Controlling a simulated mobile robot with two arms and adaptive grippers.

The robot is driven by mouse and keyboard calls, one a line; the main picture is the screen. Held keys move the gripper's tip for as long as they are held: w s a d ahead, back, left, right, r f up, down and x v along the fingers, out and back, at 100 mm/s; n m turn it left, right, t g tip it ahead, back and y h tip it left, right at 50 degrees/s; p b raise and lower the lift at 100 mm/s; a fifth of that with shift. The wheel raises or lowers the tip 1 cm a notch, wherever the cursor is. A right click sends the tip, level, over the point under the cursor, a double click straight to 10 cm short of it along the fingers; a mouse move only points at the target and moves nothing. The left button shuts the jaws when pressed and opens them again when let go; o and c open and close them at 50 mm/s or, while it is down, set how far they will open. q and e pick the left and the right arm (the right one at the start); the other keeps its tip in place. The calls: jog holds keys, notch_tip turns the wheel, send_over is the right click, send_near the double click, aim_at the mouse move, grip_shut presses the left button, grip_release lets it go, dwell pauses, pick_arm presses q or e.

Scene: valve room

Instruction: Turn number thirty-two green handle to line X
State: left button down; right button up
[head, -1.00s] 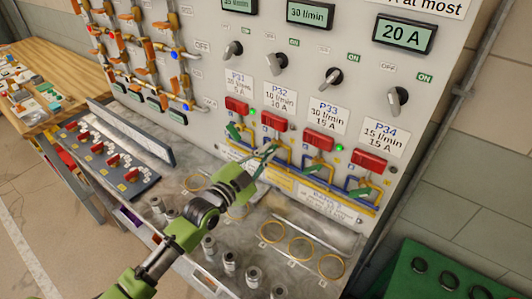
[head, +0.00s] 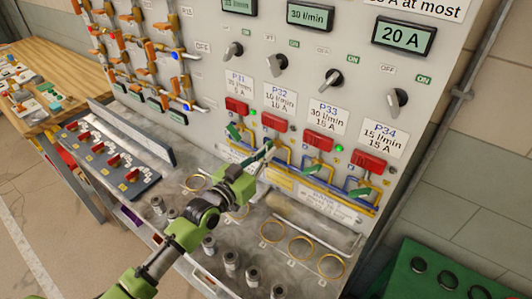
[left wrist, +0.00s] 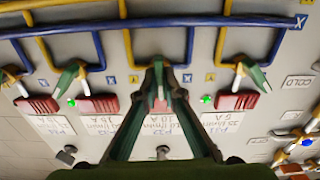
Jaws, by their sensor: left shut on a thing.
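The P32 green handle (head: 264,151) is on the panel below its red block (head: 274,121). My left gripper (head: 257,162) is at this handle. In the left wrist view, which is upside down, the handle (left wrist: 158,74) stands between my two fingers (left wrist: 160,85), which are shut on it. There it is roughly upright, between a blue X mark (left wrist: 187,78) and a yellow mark (left wrist: 134,79). The blue pipe (left wrist: 200,22) bears an X at its end. My fingers hide part of the P32 red block. My right gripper is not in view.
The neighbouring green handles of P31 (head: 234,131), P33 (head: 318,170) and P34 (head: 361,193) are close by. A ledge (head: 270,215) with rings and metal cylinders juts out below. A green case (head: 440,270) stands at the lower right.

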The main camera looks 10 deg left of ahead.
pick_arm(q)
jog(key=shift+n, duration=4.2)
jog(key=c, duration=2.2)
grip_release()
jog(key=shift+o, duration=0.2)
jog(key=v, duration=1.2)
jog(key=shift+f, duration=0.1)
